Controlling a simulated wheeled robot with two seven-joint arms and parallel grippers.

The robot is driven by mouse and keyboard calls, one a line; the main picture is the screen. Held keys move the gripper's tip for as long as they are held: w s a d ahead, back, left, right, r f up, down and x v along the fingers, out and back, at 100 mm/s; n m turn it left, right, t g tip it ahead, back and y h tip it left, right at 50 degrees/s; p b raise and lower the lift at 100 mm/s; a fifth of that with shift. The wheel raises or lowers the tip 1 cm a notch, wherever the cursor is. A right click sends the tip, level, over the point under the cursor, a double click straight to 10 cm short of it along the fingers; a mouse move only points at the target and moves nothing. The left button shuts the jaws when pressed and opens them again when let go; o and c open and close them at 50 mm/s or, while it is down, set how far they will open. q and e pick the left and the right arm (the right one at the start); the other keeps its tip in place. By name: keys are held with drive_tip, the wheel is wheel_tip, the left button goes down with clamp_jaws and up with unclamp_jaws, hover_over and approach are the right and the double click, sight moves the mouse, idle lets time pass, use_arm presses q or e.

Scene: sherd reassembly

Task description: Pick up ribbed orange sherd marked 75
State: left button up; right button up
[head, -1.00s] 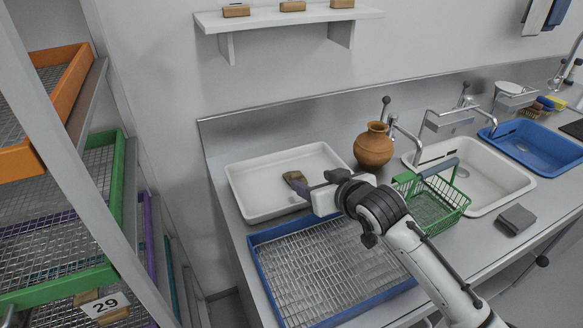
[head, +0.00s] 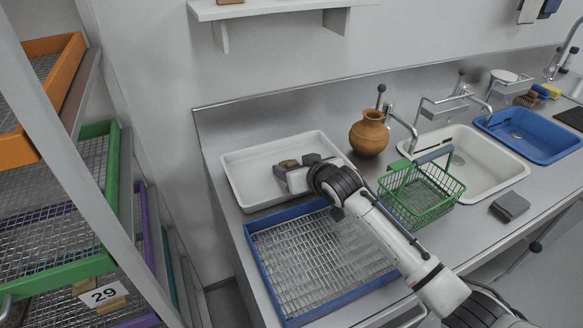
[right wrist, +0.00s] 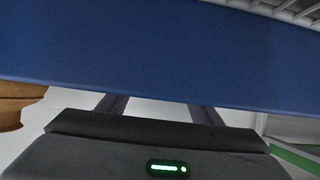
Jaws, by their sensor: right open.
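I cannot tell whether the fingers touch the sherd. In the right wrist view the two dark fingers (right wrist: 158,108) stand apart over white, and no sherd shows between them. My left gripper is out of view.
A blue-framed mesh tray (head: 262,283) lies in front of the white tray; its blue wall (right wrist: 160,55) fills much of the right wrist view. An orange jar (head: 369,134) and green basket (head: 420,195) stand to the right. A rack with mesh trays (head: 60,270) is at left.

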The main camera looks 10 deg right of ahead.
drive_tip(key=c, duration=1.1)
